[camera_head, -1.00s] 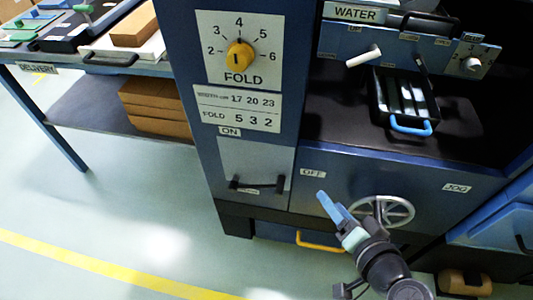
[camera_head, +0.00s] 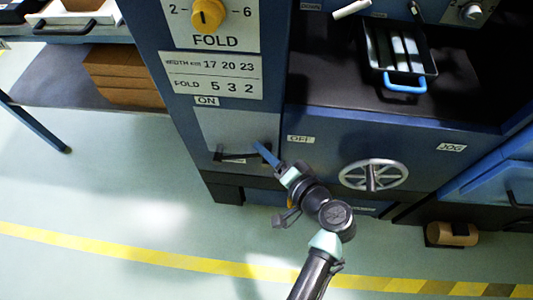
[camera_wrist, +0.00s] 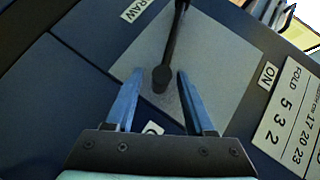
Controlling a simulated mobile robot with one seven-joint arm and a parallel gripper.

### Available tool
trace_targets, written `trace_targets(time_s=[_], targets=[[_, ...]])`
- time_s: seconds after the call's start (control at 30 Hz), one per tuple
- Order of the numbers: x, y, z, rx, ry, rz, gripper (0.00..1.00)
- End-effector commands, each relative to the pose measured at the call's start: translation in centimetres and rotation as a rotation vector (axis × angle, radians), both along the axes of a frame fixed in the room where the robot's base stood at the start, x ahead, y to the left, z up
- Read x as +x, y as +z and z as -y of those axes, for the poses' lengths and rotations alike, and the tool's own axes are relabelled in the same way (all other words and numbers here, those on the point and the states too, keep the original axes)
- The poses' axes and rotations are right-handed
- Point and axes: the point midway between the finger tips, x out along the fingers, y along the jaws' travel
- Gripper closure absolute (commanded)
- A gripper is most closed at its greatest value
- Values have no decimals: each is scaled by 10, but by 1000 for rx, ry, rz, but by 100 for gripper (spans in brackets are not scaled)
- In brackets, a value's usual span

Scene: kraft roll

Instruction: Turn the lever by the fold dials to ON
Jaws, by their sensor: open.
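The lever (camera_head: 236,155) is a dark bar low on the light grey plate (camera_head: 232,128) below the fold dial (camera_head: 207,15). The ON label (camera_head: 206,101) is at the plate's upper left and the OFF label (camera_head: 300,139) to its right. My gripper (camera_head: 263,150) is open at the lever's right end. In the wrist view, the lever (camera_wrist: 174,40) runs down to a rounded end between the fingertips of my gripper (camera_wrist: 159,73), with gaps on both sides. Its depth between the fingers is unclear. The ON label (camera_wrist: 267,75) is at right; the OFF label (camera_wrist: 152,128) is partly hidden.
A spoked handwheel (camera_head: 374,175) is right of my arm. A black tray with a blue handle (camera_head: 404,84) sits on the shelf above. The number card (camera_head: 213,75) is above the plate. The floor in front is open, with a yellow line (camera_head: 120,249).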

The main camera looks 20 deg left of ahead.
Motion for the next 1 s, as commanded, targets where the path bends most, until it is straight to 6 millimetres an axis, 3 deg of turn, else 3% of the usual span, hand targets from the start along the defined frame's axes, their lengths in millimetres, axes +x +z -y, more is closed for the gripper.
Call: trace_targets(time_s=[0.4, 0.7, 1.0], targets=[[5, -3, -7, -1, 0, 0, 46], [5, -3, -7, -1, 0, 1, 100], [5, -3, -7, -1, 0, 1, 100]])
